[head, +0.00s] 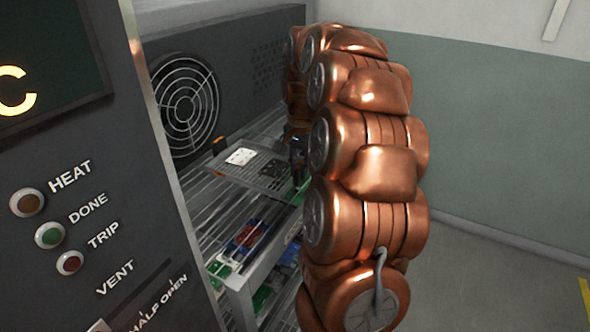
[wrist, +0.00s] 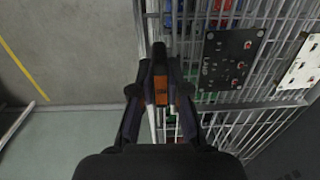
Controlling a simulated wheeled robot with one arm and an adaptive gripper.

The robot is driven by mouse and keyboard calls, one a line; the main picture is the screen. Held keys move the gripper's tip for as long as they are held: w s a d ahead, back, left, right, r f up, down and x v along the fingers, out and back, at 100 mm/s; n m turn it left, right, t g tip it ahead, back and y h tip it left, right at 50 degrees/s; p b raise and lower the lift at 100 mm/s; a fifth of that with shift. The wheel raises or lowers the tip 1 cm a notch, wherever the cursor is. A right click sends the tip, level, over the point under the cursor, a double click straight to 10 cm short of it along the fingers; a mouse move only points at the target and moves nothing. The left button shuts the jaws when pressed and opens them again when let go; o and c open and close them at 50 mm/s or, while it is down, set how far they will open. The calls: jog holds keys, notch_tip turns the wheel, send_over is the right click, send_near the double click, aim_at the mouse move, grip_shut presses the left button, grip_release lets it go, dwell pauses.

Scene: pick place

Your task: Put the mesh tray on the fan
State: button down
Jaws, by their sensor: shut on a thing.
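The mesh tray (head: 246,177) is a flat wire tray inside the open oven-like cabinet in the head view. A white board (head: 241,156) and a dark board (head: 273,169) lie on it. My gripper (head: 298,143) is shut on the tray's right side, partly hidden by my arm. In the wrist view the jaws (wrist: 160,70) are closed at the tray's edge, and the mesh tray (wrist: 235,106) extends to the right. The fan (head: 187,106) is a round grille on the cabinet's dark wall, behind and left of the tray, apart from it.
Wire racks (head: 212,207) run below the tray. Lower shelves hold red, blue and green boards (head: 247,236). The control panel (head: 70,190) with lamps stands close on the left. Open grey floor (head: 490,270) lies to the right.

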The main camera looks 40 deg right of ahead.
jog(key=shift+w+d+f, duration=0.1)
jog(key=shift+w+d, duration=0.2)
jog(key=shift+w, duration=0.4)
jog(key=shift+w+d+f, duration=0.1)
jog(key=shift+w+d, duration=0.15)
jog(key=shift+w, duration=0.5)
jog(key=shift+w+d+p, duration=0.1)
jog(key=shift+w+p, duration=0.05)
jog(key=shift+p, duration=0.15)
jog(key=shift+f+p, duration=0.6)
jog(key=shift+f, duration=1.15)
jog(key=shift+f, duration=0.15)
jog(key=c, duration=1.2)
grip_release()
jog(key=shift+o, duration=0.2)
